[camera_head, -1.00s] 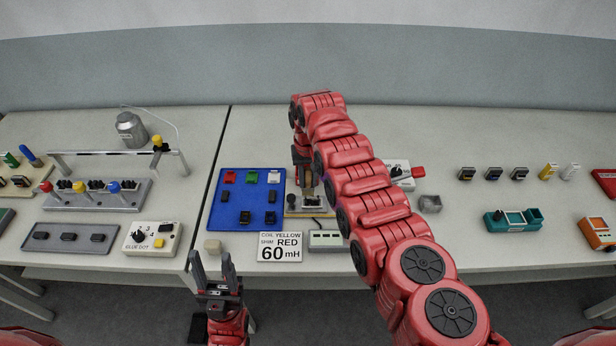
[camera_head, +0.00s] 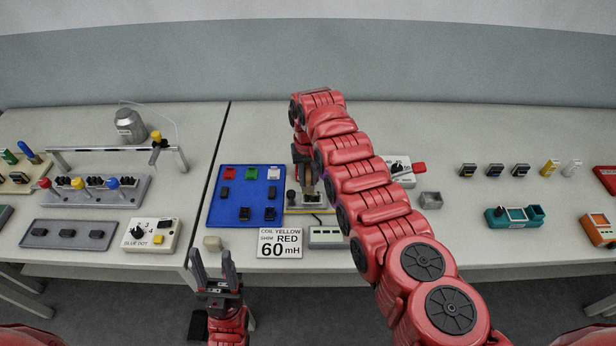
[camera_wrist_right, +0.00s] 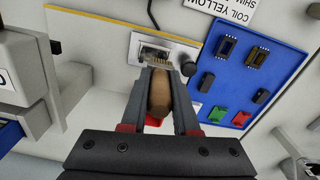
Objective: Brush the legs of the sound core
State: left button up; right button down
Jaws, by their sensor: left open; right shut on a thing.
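My right gripper (camera_wrist_right: 158,95) is shut on a brown-handled brush (camera_wrist_right: 159,95) in the right wrist view. The brush's pale bristle end lies at the small silver-grey fixture (camera_wrist_right: 172,50) on a cream base; whether it touches is unclear. In the head view the fixture (camera_head: 313,197) is partly hidden by my right arm. Several dark cores (camera_head: 244,213) sit on the blue tray (camera_head: 233,221); I cannot tell which core is the sound one. My left gripper (camera_head: 216,262) is open and empty in front of the table edge.
A sign (camera_head: 280,243) reads coil yellow, shim red, 60 mH. A dial box (camera_head: 151,235) and grey tray (camera_head: 68,235) are left. Bare table lies at the back right.

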jog(key=shift+f+b, duration=0.45)
jog(key=shift+f, duration=0.1)
jog(key=shift+d, duration=0.15)
jog(key=shift+d+r+p, duration=0.2)
jog(key=shift+d+p, duration=0.65)
jog(key=shift+p, duration=0.35)
jog(key=shift+d, duration=0.25)
jog(key=shift+a+f+b, duration=0.25)
jog(key=shift+a+b, duration=0.7)
jog(key=shift+b, duration=0.1)
jog(key=shift+a+r, duration=0.1)
jog(key=shift+a, duration=0.2)
jog(key=shift+d+r+p, duration=0.1)
jog(key=shift+d+p, duration=0.55)
jog(key=shift+d, duration=0.55)
jog(key=shift+f, duration=0.2)
